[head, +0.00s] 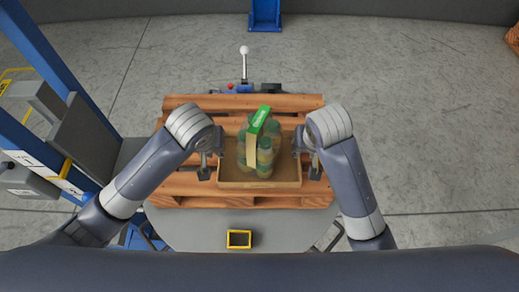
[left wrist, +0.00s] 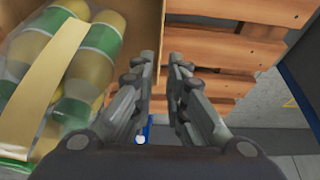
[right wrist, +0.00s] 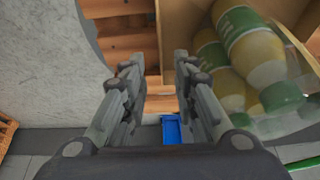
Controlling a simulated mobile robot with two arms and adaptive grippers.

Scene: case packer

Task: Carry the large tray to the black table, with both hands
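The large tray (head: 259,185) is a shallow brown cardboard tray on a wooden pallet, holding several yellow-green bottles (head: 264,158) with a green-topped carrier strip. My left gripper (head: 206,174) is at the tray's left side and my right gripper (head: 311,172) at its right side. In the left wrist view, the tray wall (left wrist: 157,22) reaches the gap between the parted fingertips. In the right wrist view, the tray wall (right wrist: 168,25) runs between the parted fingertips. Neither gripper visibly clamps the wall. I cannot make out the black table.
The wooden pallet (head: 185,188) extends around the tray. Behind it stands a lever with a white knob (head: 244,50). A blue frame with grey boxes (head: 40,60) rises at the left. A blue post (head: 265,15) stands far back. Grey floor (head: 420,110) at the right is open.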

